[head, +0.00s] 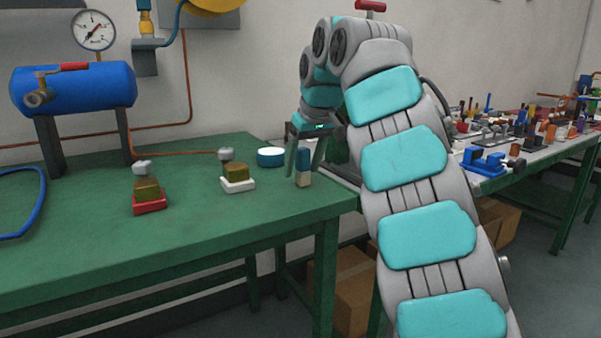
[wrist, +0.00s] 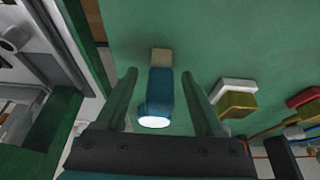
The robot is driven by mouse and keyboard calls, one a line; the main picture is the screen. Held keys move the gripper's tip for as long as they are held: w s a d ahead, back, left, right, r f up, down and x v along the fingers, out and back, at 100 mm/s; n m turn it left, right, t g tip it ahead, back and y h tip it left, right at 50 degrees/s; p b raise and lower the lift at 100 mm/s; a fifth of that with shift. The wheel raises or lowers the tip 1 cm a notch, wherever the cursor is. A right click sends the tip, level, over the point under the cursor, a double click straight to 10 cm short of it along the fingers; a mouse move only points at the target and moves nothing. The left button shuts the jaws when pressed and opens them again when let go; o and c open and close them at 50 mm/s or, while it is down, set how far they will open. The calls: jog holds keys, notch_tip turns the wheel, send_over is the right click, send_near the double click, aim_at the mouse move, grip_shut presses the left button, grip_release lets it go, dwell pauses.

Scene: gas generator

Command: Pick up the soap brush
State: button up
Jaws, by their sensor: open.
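The soap brush (head: 303,168) stands upright near the right end of the green table, with a blue upper part and a beige lower part. In the wrist view the brush (wrist: 159,90) lies between the two fingers, its pale end face towards the camera. My gripper (head: 304,172) points down over it, with its fingers spread. In the wrist view my gripper (wrist: 159,75) has a visible gap between each finger and the brush. No grip on the brush shows.
A round blue dish with a white top (head: 271,157) stands just left of the brush. An olive block on a white base (head: 237,178) and one on a red base (head: 148,194) stand further left. The table's right edge (head: 345,205) is close to the brush.

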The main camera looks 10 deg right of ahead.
grip_shut()
dwell(0.6)
